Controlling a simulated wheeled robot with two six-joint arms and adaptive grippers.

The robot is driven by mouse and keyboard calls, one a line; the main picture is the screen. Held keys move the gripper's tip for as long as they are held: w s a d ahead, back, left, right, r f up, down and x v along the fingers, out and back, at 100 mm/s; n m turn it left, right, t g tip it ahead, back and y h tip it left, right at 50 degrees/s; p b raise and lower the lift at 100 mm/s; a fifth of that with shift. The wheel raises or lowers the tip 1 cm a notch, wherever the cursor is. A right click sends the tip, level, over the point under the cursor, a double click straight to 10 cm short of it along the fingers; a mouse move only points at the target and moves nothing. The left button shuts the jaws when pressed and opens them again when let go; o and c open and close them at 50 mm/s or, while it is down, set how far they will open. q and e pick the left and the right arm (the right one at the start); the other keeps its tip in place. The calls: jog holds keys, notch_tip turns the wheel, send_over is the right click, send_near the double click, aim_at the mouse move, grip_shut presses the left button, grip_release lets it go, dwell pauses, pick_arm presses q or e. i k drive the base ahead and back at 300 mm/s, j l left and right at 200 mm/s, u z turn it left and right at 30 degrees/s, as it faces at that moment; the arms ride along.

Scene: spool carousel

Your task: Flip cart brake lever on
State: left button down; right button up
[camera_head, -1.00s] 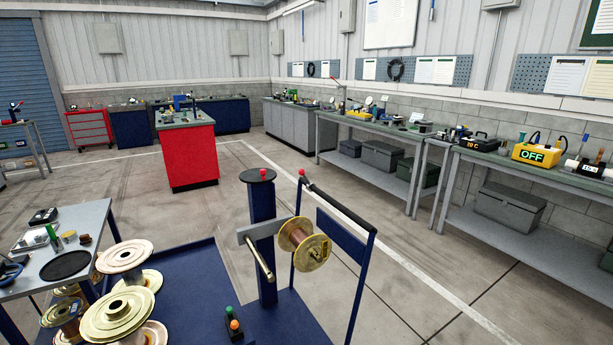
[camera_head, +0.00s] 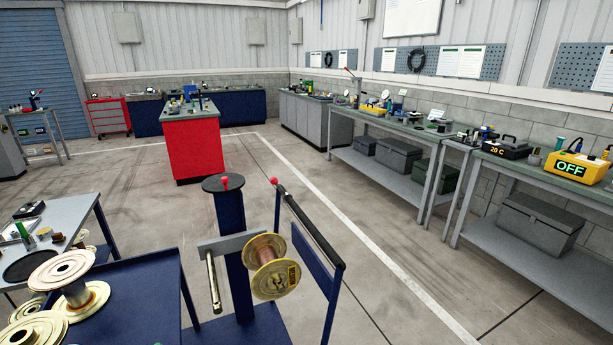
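The blue cart (camera_head: 223,332) stands in the lower middle, with a blue post (camera_head: 233,250) carrying a round black top. A small red knob (camera_head: 224,182) shows at that top. A second red knob (camera_head: 274,181) sits at the far end of the cart's black handle bar (camera_head: 310,225). Either knob could belong to the brake lever; I cannot tell which, nor its setting. A gold spool (camera_head: 271,267) and a metal spindle (camera_head: 213,283) are on the post's grey crossbar (camera_head: 229,241). Neither of my grippers is in view.
Gold spools (camera_head: 66,285) stand at the lower left, near a grey table (camera_head: 81,208). A red cabinet (camera_head: 194,146) stands beyond the cart. Workbenches (camera_head: 386,127) line the right wall. The floor (camera_head: 390,235) right of the cart is open.

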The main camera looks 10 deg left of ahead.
aim_at(273, 180)
jog(key=i+l, duration=0.35)
jog(key=l, duration=0.15)
jog(key=i+l, duration=0.35)
jog(key=l, duration=0.15)
